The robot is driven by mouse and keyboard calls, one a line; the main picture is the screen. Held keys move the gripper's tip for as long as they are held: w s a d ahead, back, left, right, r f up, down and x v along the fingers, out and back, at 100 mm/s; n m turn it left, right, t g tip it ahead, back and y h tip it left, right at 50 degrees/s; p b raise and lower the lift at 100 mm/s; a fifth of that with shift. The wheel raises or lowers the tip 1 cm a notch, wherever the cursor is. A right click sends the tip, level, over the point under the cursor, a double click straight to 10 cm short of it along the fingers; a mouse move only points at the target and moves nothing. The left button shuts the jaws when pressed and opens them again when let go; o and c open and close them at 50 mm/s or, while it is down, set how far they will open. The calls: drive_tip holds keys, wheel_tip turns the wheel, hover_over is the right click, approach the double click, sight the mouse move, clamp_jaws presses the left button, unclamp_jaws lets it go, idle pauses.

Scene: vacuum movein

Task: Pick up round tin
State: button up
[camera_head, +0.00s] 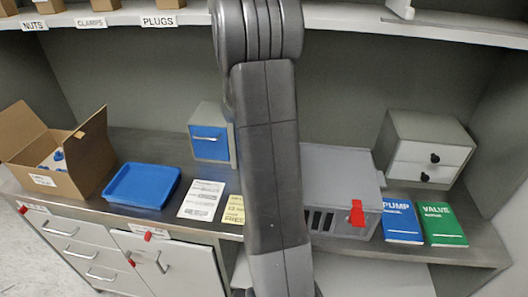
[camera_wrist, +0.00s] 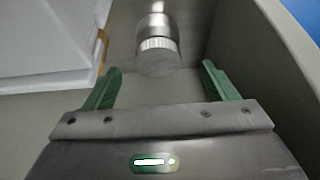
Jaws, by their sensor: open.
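A round silver-grey metal object (camera_wrist: 158,52) with a ribbed band, which looks like the round tin, is at the top middle of the wrist view. My gripper (camera_wrist: 161,72) is open, with one green finger on each side of the image. The near end of the round object appears between the fingertips; I cannot tell how far ahead of them it is. No contact shows. In the head view my arm covers the middle of the bench, and neither the gripper nor a round tin can be made out there.
In the wrist view, a white box-like thing (camera_wrist: 50,40) is close on the left and a grey wall (camera_wrist: 262,70) on the right. The head view shows a cardboard box (camera_head: 55,185), blue tray (camera_head: 143,186), small cabinet (camera_head: 207,118), grey case (camera_head: 345,170) and manuals (camera_head: 402,220).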

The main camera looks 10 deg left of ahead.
drive_tip(key=shift+p+x, duration=0.55)
drive_tip(key=shift+x, duration=2.25)
drive_tip(key=shift+d, duration=0.1)
drive_tip(key=c, duration=1)
drive_tip(key=shift+c, duration=0.3)
drive_tip(key=shift+r, duration=0.15)
